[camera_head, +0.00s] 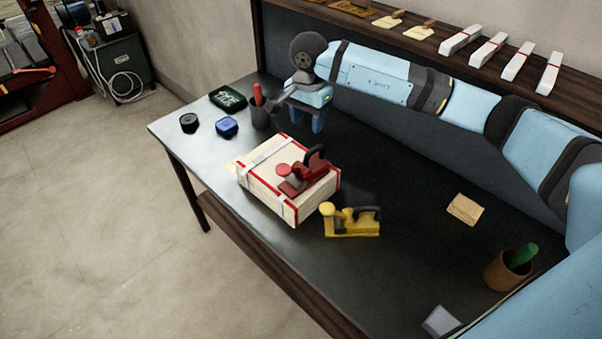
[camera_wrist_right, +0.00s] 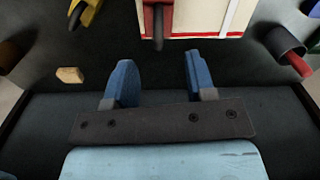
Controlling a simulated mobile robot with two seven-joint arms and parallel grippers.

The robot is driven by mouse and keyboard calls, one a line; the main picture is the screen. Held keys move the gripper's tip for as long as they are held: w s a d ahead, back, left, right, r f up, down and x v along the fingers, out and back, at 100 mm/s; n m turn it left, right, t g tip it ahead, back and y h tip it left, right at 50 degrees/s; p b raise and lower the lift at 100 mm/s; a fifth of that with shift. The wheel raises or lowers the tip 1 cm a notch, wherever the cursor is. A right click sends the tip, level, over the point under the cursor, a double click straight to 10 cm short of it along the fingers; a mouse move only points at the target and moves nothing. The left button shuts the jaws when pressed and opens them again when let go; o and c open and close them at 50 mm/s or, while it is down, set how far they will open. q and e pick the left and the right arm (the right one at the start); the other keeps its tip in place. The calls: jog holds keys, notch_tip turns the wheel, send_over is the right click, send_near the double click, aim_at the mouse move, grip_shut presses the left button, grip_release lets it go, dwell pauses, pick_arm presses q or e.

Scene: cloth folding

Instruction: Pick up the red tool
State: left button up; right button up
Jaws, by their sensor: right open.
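The red tool (camera_head: 304,171), a hand plane with a dark handle, lies on top of a pale wooden box (camera_head: 262,183) with red edges and white straps. My right gripper (camera_head: 303,122) is behind the box, open and empty, with its blue fingers pointing down. In the right wrist view, the two blue fingers (camera_wrist_right: 158,75) are apart with nothing between them. Part of the red tool (camera_wrist_right: 157,22) shows at the top of that view, ahead of the fingers and not touching them. My left gripper is not in view.
A yellow plane (camera_head: 350,221) lies on the dark table right of the box. A dark cup with a red handle (camera_head: 260,112) stands close to my right gripper. A cup with a green handle (camera_head: 508,267) is at the right. The table between the yellow plane and wooden piece (camera_head: 465,209) is clear.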

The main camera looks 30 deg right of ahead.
aim_at(307, 157)
notch_tip(307, 157, down, 8)
jog(key=shift+r+p, duration=0.15)
jog(key=shift+p, duration=0.4)
jog(key=f, duration=0.1)
jog(key=f+p, duration=0.1)
jog(key=f, duration=0.2)
jog(key=shift+s+a+f+p, duration=0.2)
jog(key=shift+s+f+p, duration=0.1)
jog(key=shift+p, duration=0.1)
jog(key=shift+f, duration=0.35)
grip_shut()
dwell(0.4)
